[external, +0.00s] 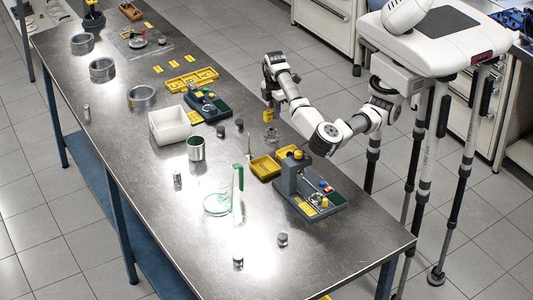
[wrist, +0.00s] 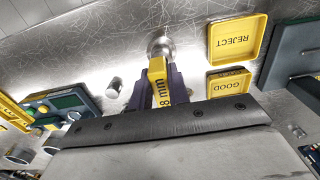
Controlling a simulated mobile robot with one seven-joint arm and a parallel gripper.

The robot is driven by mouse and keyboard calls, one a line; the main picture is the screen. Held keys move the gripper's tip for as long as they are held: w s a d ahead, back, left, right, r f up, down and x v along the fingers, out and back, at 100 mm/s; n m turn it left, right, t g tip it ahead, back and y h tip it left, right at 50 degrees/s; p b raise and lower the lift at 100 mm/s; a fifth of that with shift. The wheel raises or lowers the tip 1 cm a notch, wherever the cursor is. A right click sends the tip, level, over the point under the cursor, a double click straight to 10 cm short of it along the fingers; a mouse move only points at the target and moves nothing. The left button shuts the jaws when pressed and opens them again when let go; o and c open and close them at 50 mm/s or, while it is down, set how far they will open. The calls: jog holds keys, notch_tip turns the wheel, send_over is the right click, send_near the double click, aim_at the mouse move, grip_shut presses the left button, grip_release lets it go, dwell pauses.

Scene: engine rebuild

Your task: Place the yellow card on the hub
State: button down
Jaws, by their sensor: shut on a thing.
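My gripper (wrist: 159,98) is shut on a yellow card (wrist: 157,70) marked "8 mm", which stands between the two dark fingers in the wrist view. In the external view my gripper (external: 270,103) is over the far long edge of the steel table, with the yellow card low between the fingers. A shiny round metal piece, apparently the hub (wrist: 161,46), lies just beyond the card's tip in the wrist view. It also shows below my gripper in the external view (external: 271,135). I cannot tell whether the card touches it.
Yellow trays marked REJECT (wrist: 237,42) and GOOD (wrist: 229,84) lie to the right. A grey press fixture (external: 297,180) stands beyond them. A green-and-grey fixture (external: 208,105), a white bin (external: 169,126) and a small metal cylinder (wrist: 114,87) are nearby.

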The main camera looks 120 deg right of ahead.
jog(key=shift+f+p, duration=0.3)
jog(key=shift+f, duration=1.8)
jog(key=shift+f, duration=0.15)
jog(key=c, duration=1.3)
grip_release()
jog(key=shift+c, duration=0.2)
notch_tip(320, 180, up, 12)
jog(key=shift+r+b, duration=0.2)
jog(key=shift+b, duration=0.6)
